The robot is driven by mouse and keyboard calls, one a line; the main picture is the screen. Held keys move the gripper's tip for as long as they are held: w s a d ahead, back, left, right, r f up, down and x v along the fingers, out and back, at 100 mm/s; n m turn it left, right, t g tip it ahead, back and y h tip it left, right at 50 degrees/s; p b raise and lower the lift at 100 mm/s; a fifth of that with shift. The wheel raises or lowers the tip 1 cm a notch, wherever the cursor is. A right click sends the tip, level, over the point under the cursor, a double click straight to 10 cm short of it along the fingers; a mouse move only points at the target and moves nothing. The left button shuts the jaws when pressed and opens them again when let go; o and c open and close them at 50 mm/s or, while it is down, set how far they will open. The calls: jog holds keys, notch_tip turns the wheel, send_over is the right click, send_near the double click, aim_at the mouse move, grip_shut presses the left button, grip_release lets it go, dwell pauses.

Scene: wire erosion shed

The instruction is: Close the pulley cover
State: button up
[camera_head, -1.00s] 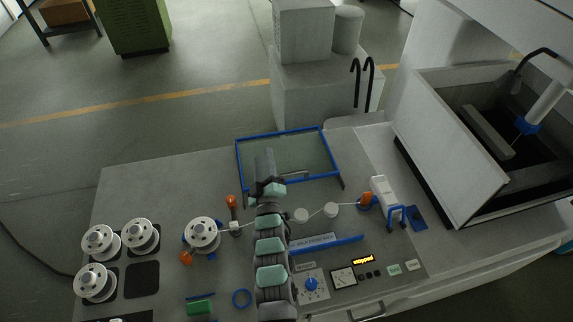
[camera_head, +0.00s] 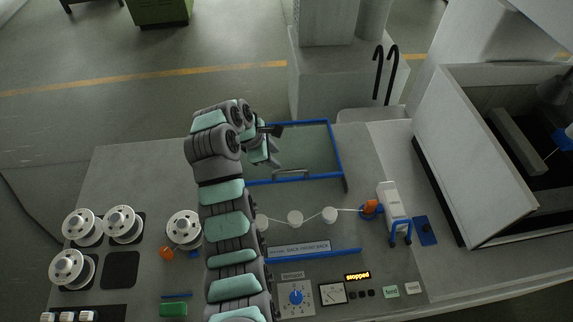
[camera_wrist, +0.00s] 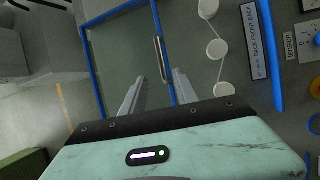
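The pulley cover (camera_head: 318,152) is a clear panel in a blue frame with a grey bar handle (camera_head: 291,174) along its near edge. It stands open at the back of the bench, behind the white pulleys (camera_head: 295,218). My gripper (camera_head: 274,130) is over the cover's left part, and my arm hides the frame's left side. In the wrist view the cover (camera_wrist: 125,50) and handle (camera_wrist: 160,58) lie beyond my two grey fingers (camera_wrist: 155,88). The fingers are apart with nothing between them. Whether they touch the cover is unclear.
A blue strip (camera_head: 315,254) edges the pulley area in front. A white block with a blue bracket (camera_head: 392,205) stands right of the pulleys. White spools (camera_head: 82,226) sit at left. A large open tank (camera_head: 462,165) stands at right.

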aim_at(288, 171)
jog(key=p+x, duration=0.1)
jog(key=x, duration=0.9)
jog(key=shift+s+d+f+p, duration=0.1)
jog(key=shift+f+p, duration=0.3)
jog(key=shift+c, duration=0.3)
grip_shut()
dwell(0.8)
